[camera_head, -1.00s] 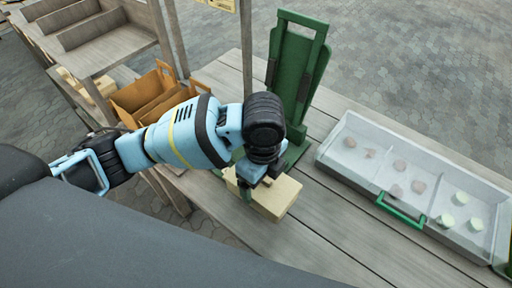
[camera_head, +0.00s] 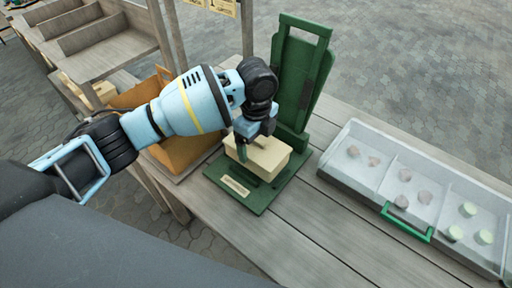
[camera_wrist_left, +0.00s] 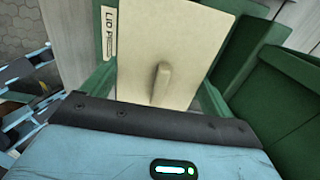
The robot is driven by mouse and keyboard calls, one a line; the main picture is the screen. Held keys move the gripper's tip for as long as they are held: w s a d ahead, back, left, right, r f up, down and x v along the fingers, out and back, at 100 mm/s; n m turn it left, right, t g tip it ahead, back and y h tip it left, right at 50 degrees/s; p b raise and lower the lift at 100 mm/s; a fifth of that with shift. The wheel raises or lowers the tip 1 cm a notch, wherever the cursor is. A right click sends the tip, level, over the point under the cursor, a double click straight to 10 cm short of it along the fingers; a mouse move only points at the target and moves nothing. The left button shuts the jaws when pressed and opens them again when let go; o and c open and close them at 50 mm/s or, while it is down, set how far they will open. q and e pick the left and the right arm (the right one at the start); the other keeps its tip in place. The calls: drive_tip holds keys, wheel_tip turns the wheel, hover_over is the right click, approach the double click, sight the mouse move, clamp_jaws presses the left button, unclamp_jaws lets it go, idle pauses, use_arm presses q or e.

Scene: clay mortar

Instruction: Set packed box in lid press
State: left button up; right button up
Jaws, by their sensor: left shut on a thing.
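The packed box (camera_head: 262,157) is a cream block with a small upright knob on its top; the knob shows in the left wrist view (camera_wrist_left: 162,84). The green lid press (camera_head: 302,78) has a flat base plate (camera_head: 262,200) with a "LID PRESS" label and a tall raised plate at the back. The box is over the base plate, roughly level, in front of the raised plate. I cannot tell whether it touches the base. My right gripper is not in view.
A clear-lidded grey tray (camera_head: 350,183) with a green handle and several round pieces in compartments stands right of the press. An orange-brown carton (camera_head: 180,155) sits at left behind my arm. Bare wooden table (camera_head: 310,225) lies in front.

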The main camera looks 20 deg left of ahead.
sight(256, 149)
use_arm(q)
drive_tip(key=shift+w+a+f, duration=0.1)
drive_tip(key=shift+w+a, duration=0.05)
drive_tip(key=shift+w, duration=0.15)
drive_tip(key=shift+f, duration=1.65)
drive_tip(key=o, duration=0.8)
drive_tip(key=shift+f, duration=0.15)
drive_tip(key=shift+o, duration=0.2)
wheel_tip(256, 149, up, 12)
drive_tip(key=shift+r+p, duration=0.15)
drive_tip(key=shift+p, duration=0.25)
